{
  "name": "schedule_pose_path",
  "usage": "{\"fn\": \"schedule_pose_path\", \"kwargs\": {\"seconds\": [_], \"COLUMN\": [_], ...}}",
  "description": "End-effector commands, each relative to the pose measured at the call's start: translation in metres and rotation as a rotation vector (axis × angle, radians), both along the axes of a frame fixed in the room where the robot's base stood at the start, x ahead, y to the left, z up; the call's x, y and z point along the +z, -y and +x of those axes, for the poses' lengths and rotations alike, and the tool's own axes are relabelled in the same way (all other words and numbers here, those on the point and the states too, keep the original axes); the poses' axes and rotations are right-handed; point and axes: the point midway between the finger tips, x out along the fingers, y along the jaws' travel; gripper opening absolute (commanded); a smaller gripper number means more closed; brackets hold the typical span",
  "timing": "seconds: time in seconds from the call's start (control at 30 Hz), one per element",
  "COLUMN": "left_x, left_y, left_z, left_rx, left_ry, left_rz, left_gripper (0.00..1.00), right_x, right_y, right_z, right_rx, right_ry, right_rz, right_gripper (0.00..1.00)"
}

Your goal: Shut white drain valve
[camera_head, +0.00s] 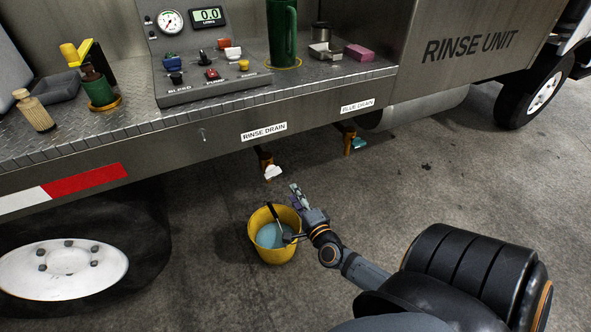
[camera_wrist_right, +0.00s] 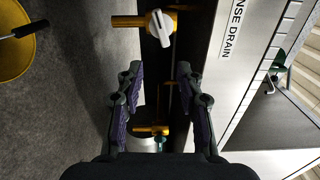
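The white drain valve (camera_head: 272,172) hangs on a brass pipe under the truck bed's edge, below the RINSE DRAIN label. In the right wrist view its white handle (camera_wrist_right: 161,28) lies tilted, roughly crosswise to the brass pipe stub (camera_wrist_right: 128,21). My right gripper (camera_head: 299,196) is just right of and below the valve in the head view, apart from it. In the right wrist view the gripper (camera_wrist_right: 158,78) is open, with nothing between its fingers, and the white handle is beyond the fingertips. My left gripper is not in view.
A yellow bucket (camera_head: 262,252) with greyish liquid and a dark-handled tool stands below the white valve. A teal-handled valve (camera_head: 357,144) hangs to the right, under the BLUE DRAIN label. The truck edge (camera_head: 215,135) overhangs the valves. Open floor (camera_head: 430,190) lies to the right.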

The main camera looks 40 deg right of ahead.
Motion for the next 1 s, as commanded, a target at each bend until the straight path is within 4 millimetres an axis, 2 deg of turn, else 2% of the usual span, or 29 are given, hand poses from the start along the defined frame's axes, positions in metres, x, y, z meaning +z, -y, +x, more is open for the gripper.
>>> {"fn": "schedule_pose_path", "kwargs": {"seconds": [0.13,0.27,0.37,0.47,0.6,0.7,0.83,1.0], "left_x": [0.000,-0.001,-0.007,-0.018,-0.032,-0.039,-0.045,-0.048], "left_y": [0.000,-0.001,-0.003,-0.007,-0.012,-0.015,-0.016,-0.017], "left_z": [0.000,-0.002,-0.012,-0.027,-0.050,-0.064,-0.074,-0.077], "left_rx": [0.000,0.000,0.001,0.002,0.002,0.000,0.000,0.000], "left_ry": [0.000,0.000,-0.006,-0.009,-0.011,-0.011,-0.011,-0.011], "left_rz": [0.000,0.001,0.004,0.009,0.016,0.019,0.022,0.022], "left_gripper": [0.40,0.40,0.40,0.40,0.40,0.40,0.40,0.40], "right_x": [0.000,0.001,0.004,0.007,0.006,0.005,0.002,0.000], "right_y": [0.000,0.000,-0.001,-0.004,-0.010,-0.015,-0.019,-0.020], "right_z": [0.000,0.001,0.002,0.004,0.007,0.009,0.010,0.010], "right_rx": [0.000,-0.002,-0.007,-0.011,-0.010,-0.006,-0.001,0.000], "right_ry": [0.000,-0.013,-0.069,-0.163,-0.298,-0.372,-0.425,-0.439], "right_rz": [0.000,-0.061,-0.302,-0.696,-1.254,-1.561,-1.792,-1.856], "right_gripper": [0.37,0.53,0.67,0.79,0.79,0.79,0.79,0.79]}}
